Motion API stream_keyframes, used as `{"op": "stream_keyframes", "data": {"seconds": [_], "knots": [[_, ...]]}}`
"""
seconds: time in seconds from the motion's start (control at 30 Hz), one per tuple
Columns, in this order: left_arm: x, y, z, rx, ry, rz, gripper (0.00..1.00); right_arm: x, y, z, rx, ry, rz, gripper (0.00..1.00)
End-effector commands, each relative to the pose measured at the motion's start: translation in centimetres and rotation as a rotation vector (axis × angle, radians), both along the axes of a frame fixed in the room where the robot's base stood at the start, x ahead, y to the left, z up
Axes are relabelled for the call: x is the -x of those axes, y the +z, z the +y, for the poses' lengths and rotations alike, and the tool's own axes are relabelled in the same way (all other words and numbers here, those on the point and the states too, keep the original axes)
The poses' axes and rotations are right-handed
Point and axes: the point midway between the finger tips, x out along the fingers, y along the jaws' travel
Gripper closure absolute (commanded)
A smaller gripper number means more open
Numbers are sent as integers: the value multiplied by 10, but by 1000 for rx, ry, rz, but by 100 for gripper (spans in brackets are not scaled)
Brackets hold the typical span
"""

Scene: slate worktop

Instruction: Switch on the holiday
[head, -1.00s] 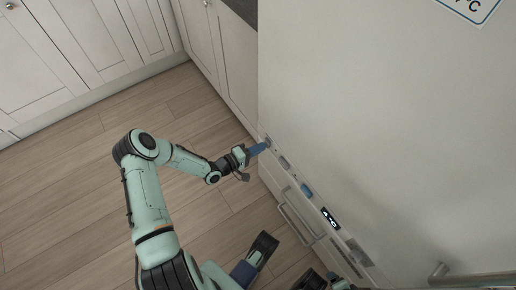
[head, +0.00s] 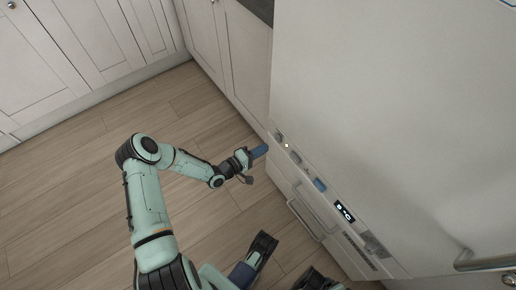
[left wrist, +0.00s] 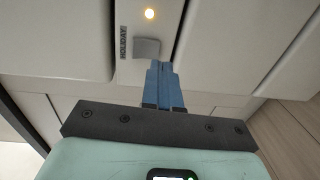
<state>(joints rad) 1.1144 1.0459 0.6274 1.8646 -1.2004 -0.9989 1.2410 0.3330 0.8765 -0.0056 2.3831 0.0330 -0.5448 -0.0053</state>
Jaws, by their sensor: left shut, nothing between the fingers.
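The holiday switch is a grey rocker (left wrist: 146,48) beside a "HOLIDAY" label (left wrist: 123,42) in the left wrist view. In the left wrist view the fingertips (left wrist: 161,66) are just below the rocker.
The strip runs along the edge of a large pale appliance (head: 390,110). It also bears another grey control (head: 296,157), a blue control (head: 319,185) and a lit display (head: 344,211). White cupboards (head: 80,50) stand behind. The wooden floor (head: 70,210) is clear at left.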

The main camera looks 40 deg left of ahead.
Motion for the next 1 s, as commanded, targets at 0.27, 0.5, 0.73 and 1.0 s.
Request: {"op": "stream_keyframes", "data": {"seconds": [0.27,0.5,0.73,1.0], "knots": [[60,-9,18,0,3,4,100,-22,22,3,4,3,-76,15],[90,-13,27,-1,0,2,100,-32,31,5,5,5,-109,15],[95,-14,28,0,0,0,100,-34,32,5,6,6,-115,15],[95,-15,28,0,0,1,100,-34,32,5,6,5,-114,15]]}}
